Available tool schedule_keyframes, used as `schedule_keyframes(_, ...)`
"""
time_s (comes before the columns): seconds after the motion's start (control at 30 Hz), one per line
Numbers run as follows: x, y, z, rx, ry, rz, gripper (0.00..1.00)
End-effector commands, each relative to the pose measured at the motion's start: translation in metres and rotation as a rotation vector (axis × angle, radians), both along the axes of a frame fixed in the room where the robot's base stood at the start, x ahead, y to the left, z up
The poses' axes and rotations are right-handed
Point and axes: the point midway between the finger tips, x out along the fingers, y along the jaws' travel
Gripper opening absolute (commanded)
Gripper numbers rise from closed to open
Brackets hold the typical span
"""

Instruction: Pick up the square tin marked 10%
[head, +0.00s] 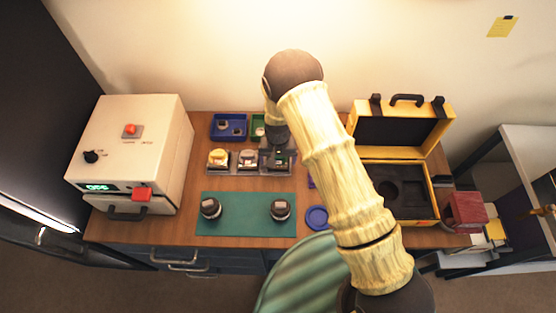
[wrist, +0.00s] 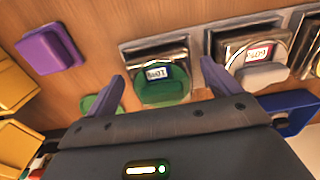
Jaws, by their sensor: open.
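The square tin marked 10% (wrist: 152,58) sits in a grey holder compartment in the wrist view, its small label facing up, with a round green piece (wrist: 166,93) at its near side. In the head view the tin (head: 278,160) is at the right end of the tray row, partly hidden by my arm. My gripper (wrist: 161,72) is open, with one purple finger on each side of the tin and nothing held. I cannot tell how far the fingertips are above it. In the head view my gripper (head: 278,146) is over the row's right end.
A second square tin (wrist: 255,52), apparently marked 60%, sits right beside it in the wrist view. A purple block (wrist: 48,50) lies to the left. A blue tray (head: 229,126) and a green tray (head: 257,128) stand behind the row. A green mat (head: 245,215) lies in front.

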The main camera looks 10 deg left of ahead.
Motion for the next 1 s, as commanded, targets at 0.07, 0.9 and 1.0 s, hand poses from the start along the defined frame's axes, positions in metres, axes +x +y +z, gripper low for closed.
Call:
schedule_keyframes(0.07, 0.000, 0.000, 0.000, 0.000, 0.000, 0.000, 0.89)
schedule_keyframes(0.9, 0.001, 0.001, 0.021, 0.002, -0.004, 0.000, 0.40)
schedule_keyframes(1.0, 0.001, 0.001, 0.036, 0.003, -0.003, 0.000, 0.40)
